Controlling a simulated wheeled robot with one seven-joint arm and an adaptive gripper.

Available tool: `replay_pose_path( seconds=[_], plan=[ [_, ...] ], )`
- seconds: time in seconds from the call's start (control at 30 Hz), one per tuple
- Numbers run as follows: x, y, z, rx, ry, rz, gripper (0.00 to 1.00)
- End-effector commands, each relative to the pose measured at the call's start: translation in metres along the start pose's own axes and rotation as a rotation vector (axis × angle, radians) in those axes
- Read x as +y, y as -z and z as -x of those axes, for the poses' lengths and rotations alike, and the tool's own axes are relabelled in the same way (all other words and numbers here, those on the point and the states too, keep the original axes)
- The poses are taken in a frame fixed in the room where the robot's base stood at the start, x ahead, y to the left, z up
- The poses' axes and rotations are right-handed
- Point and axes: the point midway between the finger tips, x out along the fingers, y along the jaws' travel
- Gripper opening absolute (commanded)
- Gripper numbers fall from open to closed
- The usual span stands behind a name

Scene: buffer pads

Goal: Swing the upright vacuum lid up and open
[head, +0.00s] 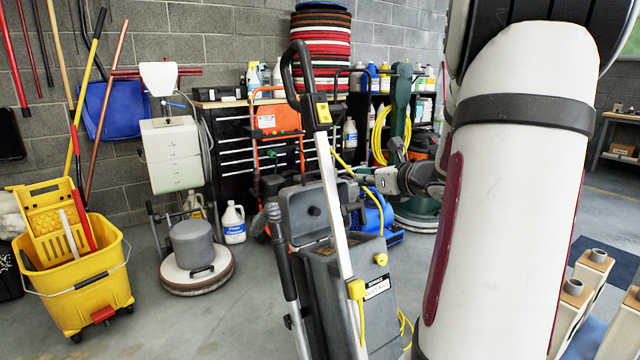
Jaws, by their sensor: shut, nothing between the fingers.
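The upright vacuum (350,285) stands on the floor in the middle of the head view, a dark grey body with a silver pole and a black loop handle (292,75). Its grey lid (300,228) appears raised, standing up at the back of the body top, with a round dark knob on its face. The pole crosses in front of part of the lid and body. The vacuum's lower end is cut off by the picture edge.
A yellow mop bucket (100,270) stands at left, and a floor machine (198,255) with a white tank stands behind the vacuum to the left. A black tool cabinet (235,135) and stacked pads (322,60) are at the back.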

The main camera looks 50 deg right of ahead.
Motion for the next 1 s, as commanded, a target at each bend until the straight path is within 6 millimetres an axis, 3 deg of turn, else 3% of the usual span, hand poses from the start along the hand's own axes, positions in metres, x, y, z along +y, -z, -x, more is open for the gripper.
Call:
replay_pose_path(
  seconds=[0.8, 1.0],
  plan=[
    [0.001, 0.002, -0.153, 0.001, -0.003, -0.001, 0.0],
    [0.0, 0.001, -0.182, 0.001, -0.002, -0.001, 0.0]
  ],
)
